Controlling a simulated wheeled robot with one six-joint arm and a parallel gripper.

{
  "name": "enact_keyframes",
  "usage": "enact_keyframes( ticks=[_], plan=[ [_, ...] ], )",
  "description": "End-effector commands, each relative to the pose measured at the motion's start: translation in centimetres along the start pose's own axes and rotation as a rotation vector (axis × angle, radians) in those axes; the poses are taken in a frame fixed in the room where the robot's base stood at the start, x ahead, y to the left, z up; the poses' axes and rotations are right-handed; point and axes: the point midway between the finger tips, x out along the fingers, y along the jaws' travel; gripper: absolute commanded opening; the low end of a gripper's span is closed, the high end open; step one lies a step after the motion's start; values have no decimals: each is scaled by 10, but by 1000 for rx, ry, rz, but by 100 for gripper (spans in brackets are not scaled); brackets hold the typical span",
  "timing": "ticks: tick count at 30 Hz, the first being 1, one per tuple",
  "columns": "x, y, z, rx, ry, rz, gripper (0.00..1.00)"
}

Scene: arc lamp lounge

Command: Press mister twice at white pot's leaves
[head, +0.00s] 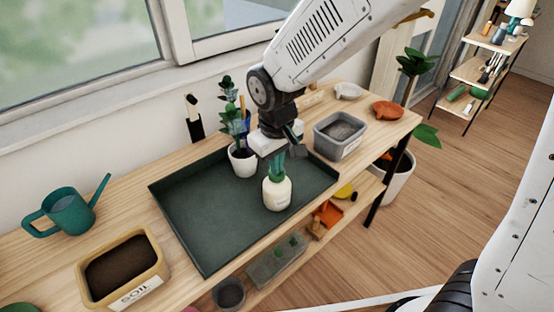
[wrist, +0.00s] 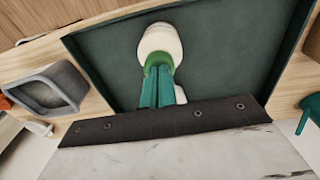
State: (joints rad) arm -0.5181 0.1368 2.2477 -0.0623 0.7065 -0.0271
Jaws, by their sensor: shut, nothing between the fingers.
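The mister (head: 277,194) is a cream bottle with a green top, upright near the front right of the dark green tray (head: 205,225). It also shows in the wrist view (wrist: 160,40). The white pot (head: 242,162), with a leafy plant (head: 229,108), stands just behind and left of it on the tray. My gripper (head: 276,173) points down over the mister with its teal fingers shut and empty. In the wrist view the fingertips (wrist: 158,70) are at the green top. I cannot tell whether they touch or press it. The pot is not visible there.
A grey planter (head: 341,135) stands right of the tray. A soil box (head: 122,266) and a teal watering can (head: 68,211) stand left. The tray's left half is clear. A lower shelf holds a clear box (head: 275,262) and tools.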

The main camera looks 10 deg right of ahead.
Motion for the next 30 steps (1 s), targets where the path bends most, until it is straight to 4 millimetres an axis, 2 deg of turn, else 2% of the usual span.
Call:
enact_keyframes(
  ticks=[4,8,21,27,30],
  plan=[
    [3,0,3,0,-10,-1,0],
    [-8,0,2,1,-6,-1,0],
    [-106,2,0,3,5,0,0],
    [-134,2,0,3,4,0,0],
    [-139,2,0,3,1,0,0]
  ],
)
